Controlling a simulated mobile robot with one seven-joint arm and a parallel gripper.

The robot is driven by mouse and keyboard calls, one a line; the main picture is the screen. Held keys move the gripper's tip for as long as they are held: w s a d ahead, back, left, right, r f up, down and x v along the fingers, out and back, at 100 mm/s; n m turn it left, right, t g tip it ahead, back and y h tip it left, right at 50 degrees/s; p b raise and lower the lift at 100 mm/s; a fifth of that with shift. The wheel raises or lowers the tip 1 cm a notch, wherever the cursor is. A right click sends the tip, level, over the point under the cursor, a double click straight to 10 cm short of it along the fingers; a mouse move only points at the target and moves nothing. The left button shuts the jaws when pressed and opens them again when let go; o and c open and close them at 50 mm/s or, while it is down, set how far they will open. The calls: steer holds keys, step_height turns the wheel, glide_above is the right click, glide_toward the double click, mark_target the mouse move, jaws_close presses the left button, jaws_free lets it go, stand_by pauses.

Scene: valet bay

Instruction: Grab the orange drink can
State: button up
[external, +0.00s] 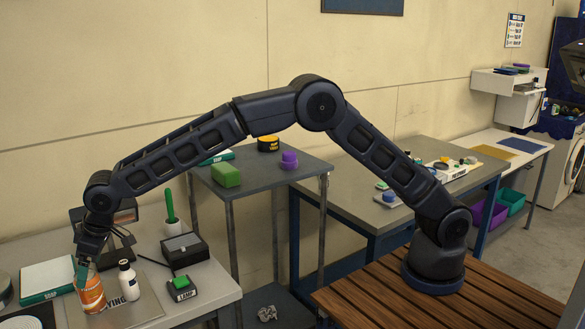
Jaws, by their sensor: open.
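The orange drink can (93,295) stands upright on a grey mat (143,308) on the table at the lower left. My gripper (83,272) points down at the top of the can, with a teal fingertip overlapping the can's upper left side. The gripper is open. I cannot tell whether the fingers touch the can or how far they reach around it.
A white bottle with a dark cap (129,281) stands close to the right of the can. A "LAMP" box with a green button (182,287), a black box (186,247) and a green-and-white book (46,281) are nearby. A small table (258,172) stands behind.

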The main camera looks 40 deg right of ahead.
mark_target(89, 289)
steer(key=x, duration=0.7)
steer(key=shift+d+f, duration=0.25)
steer(key=shift+d, duration=0.15)
steer(key=shift+w+a+f, duration=0.1)
steer(key=shift+a+f, duration=0.05)
steer(key=shift+f, duration=0.25)
steer(key=shift+c, duration=0.5)
